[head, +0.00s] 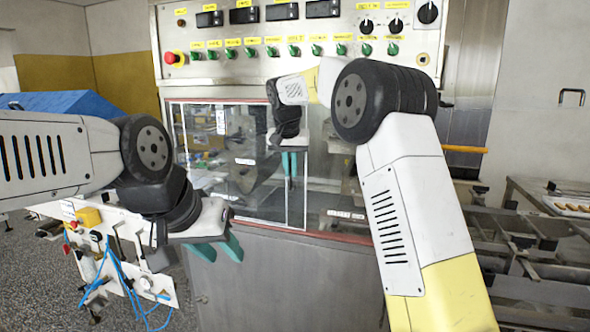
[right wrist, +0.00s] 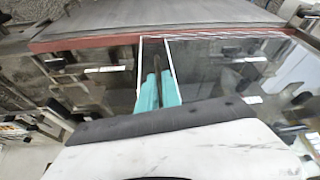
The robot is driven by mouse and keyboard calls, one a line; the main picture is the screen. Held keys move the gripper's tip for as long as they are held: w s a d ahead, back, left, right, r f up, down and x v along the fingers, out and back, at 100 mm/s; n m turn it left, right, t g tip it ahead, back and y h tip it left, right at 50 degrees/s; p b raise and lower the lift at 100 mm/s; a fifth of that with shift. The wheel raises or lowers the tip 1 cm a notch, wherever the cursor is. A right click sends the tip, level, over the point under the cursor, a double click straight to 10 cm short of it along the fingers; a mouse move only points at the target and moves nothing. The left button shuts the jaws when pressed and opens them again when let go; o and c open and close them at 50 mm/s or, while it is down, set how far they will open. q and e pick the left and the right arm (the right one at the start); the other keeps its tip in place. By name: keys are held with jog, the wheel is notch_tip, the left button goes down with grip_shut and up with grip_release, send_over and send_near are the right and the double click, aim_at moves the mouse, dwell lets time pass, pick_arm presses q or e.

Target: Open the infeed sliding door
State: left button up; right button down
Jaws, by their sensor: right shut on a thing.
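The infeed sliding door (head: 245,165) is a clear pane with thin white edges, on the left part of the machine's glazed front. Clear glazing also continues to its right. My right gripper (head: 290,172) has its teal fingers at the door's right edge, pointing down. In the right wrist view the fingers (right wrist: 158,90) are shut around a dark upright bar, which looks like the door's handle (right wrist: 157,65), between two white edges. My left gripper (head: 233,245) hangs in front of the machine at lower left, apart from the door. Its teal fingertips look slightly separated, with nothing visible between them.
A control panel (head: 300,45) with green switches, black knobs and a red emergency stop is above the door. A white control box (head: 120,250) with blue cables stands at lower left. A metal conveyor frame (head: 540,250) is at the right.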

jog(key=c, duration=1.5)
grip_release()
jog(key=shift+a, duration=0.45)
jog(key=shift+c, duration=0.2)
jog(key=shift+d, duration=0.1)
jog(key=shift+r, duration=0.1)
jog(key=v, duration=0.7)
jog(key=shift+r, duration=0.3)
jog(key=shift+s, duration=0.15)
jog(key=s+d+r+n+y, duration=0.1)
jog(key=s+d+y, duration=0.1)
jog(key=s+d, duration=1.4)
jog(key=s+d+f+t, duration=0.1)
jog(key=s+f, duration=0.4)
jog(key=s, duration=0.4)
jog(key=s+d+f, duration=0.2)
jog(key=s+f, duration=0.3)
jog(key=s, duration=0.5)
jog(key=shift+s+f+n+t+y, duration=0.2)
jog(key=shift+f+n+t+y, duration=0.1)
jog(key=shift+t, duration=0.1)
